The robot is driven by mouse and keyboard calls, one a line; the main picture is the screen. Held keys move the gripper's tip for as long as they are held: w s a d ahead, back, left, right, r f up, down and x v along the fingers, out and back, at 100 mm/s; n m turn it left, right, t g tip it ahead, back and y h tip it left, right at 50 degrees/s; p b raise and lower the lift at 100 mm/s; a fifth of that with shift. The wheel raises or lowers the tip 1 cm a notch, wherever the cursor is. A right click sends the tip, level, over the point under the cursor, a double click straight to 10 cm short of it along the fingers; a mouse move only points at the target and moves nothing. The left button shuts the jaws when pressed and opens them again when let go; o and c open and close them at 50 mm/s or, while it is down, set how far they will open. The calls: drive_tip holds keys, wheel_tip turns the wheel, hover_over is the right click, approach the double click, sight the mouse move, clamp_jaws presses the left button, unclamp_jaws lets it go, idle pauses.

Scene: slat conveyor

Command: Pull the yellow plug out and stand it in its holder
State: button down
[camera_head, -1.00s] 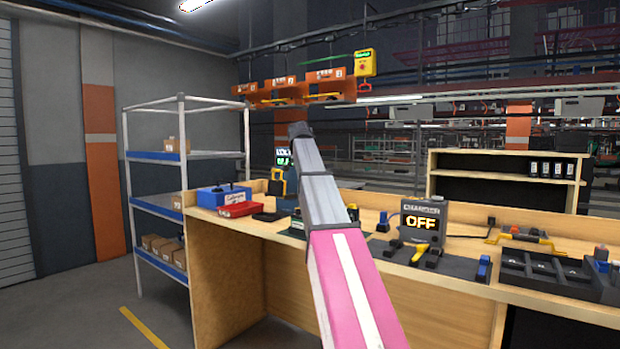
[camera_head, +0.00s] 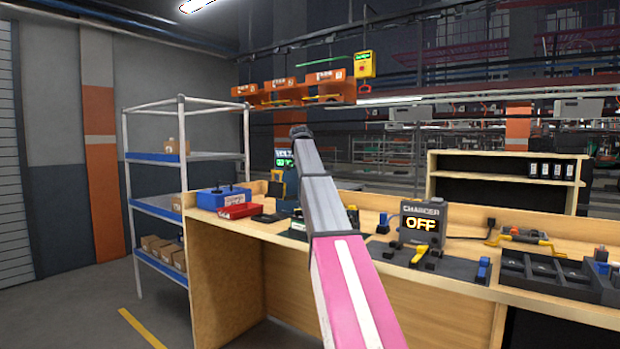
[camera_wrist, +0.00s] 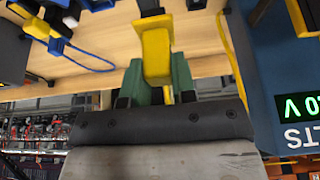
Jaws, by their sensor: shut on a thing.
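The yellow plug (camera_wrist: 157,52) is between the jaws of my gripper (camera_wrist: 158,80) in the wrist view. The gripper is shut on it. A dark piece (camera_wrist: 150,7) lies against the plug's far end; I cannot tell whether the plug is seated in it. In the head view my arm hides the gripper and the plug. The plug's holder cannot be made out with certainty.
A blue tester with a green volts display (camera_wrist: 302,108) stands close at the right of the wrist view. A blue cable (camera_wrist: 88,58) lies at the left. In the head view the charger (camera_head: 421,222) reads OFF. A red box (camera_head: 238,211) lies on the bench.

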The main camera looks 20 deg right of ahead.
drive_tip(key=w+d, duration=0.4)
drive_tip(key=w, duration=0.8)
drive_tip(key=shift+w+f, duration=0.15)
drive_tip(key=shift+w, duration=0.15)
drive_tip(key=shift+f, duration=0.15)
drive_tip(key=shift+f, duration=5.65)
drive_tip(key=shift+a+f, duration=0.1)
drive_tip(key=shift+f, duration=1.05)
drive_tip(key=c, duration=0.8)
unclamp_jaws()
drive_tip(key=shift+c, duration=0.2)
drive_tip(key=v, duration=1)
drive_tip(key=shift+r, duration=0.4)
drive_tip(key=shift+s+a, duration=0.1)
